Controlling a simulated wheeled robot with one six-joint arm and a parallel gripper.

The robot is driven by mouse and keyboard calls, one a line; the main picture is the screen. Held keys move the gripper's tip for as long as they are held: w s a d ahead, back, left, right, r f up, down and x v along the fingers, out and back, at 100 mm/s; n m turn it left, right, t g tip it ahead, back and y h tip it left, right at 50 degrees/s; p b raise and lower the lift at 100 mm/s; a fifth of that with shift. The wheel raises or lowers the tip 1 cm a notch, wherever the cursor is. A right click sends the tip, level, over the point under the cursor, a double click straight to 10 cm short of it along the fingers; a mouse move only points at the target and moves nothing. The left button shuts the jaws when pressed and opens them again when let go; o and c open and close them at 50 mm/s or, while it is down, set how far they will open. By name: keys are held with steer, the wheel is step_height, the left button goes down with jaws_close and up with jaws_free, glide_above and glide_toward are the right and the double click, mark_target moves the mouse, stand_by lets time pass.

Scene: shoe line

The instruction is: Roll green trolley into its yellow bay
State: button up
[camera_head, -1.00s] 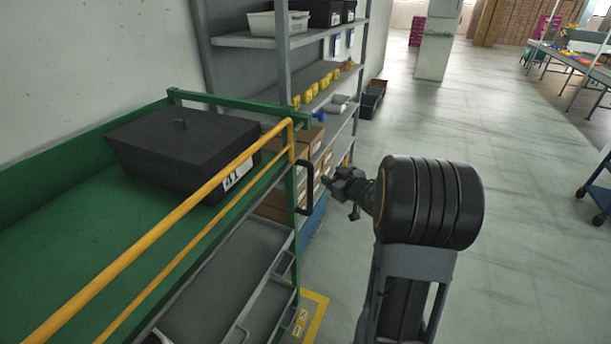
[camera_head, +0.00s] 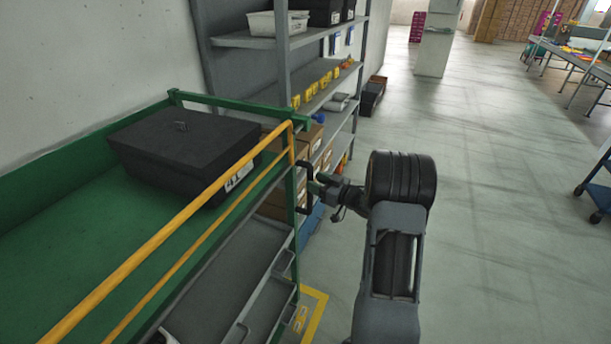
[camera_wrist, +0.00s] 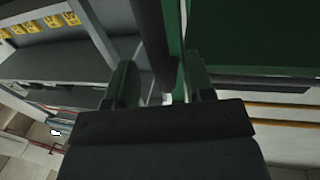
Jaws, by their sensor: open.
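The green trolley (camera_head: 60,240) fills the left of the head view, with a yellow rail along its near side and a black lidded box on its top deck. A black handle (camera_head: 303,188) stands on its right end post. My gripper (camera_head: 312,184) is open at this handle. In the wrist view the dark handle bar (camera_wrist: 153,45) runs between the two fingers of my gripper (camera_wrist: 160,85). I cannot tell whether they touch it. A yellow floor marking (camera_head: 318,312) shows beside the trolley's lower right end; the rest of it is hidden.
A grey shelf rack (camera_head: 283,70) with bins and cartons stands behind the trolley against the wall. A black crate (camera_head: 373,95) lies on the floor past it. A blue cart (camera_head: 598,190) stands at the right edge. The floor between is open.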

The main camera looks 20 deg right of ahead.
steer(key=shift+p+x, duration=0.3)
steer(key=shift+x, duration=2.1)
jaws_close()
